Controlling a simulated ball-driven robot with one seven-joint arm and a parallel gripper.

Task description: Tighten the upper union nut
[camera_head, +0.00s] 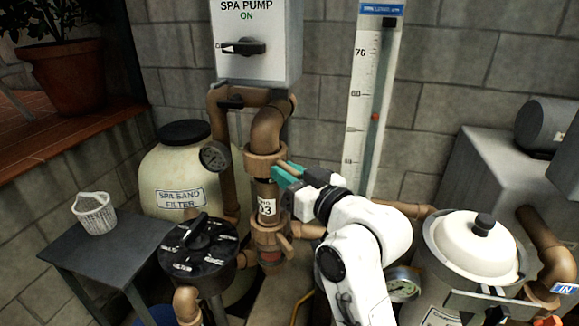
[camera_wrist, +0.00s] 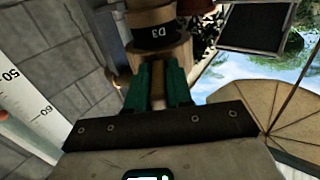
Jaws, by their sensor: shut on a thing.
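The upper union nut (camera_head: 259,161) is a brown collar on the upright brown pipe, below the elbow and above a white tag (camera_head: 266,207). My gripper (camera_head: 281,174) reaches it from the right with green fingers. In the wrist view my gripper (camera_wrist: 160,88) is shut on a narrow brown lug (camera_wrist: 158,88) that juts from the pipe fitting; it appears to be the upper nut's lug. The fingers hide the lug's sides and part of the nut. A lower union nut (camera_head: 267,238) with its own lug sits further down the pipe.
The spa pump switch box (camera_head: 258,45) hangs above. The valve head (camera_head: 198,250) and sand filter (camera_head: 170,165) stand left. A tall scale (camera_head: 362,100) and white-lidded canister (camera_head: 477,245) are right.

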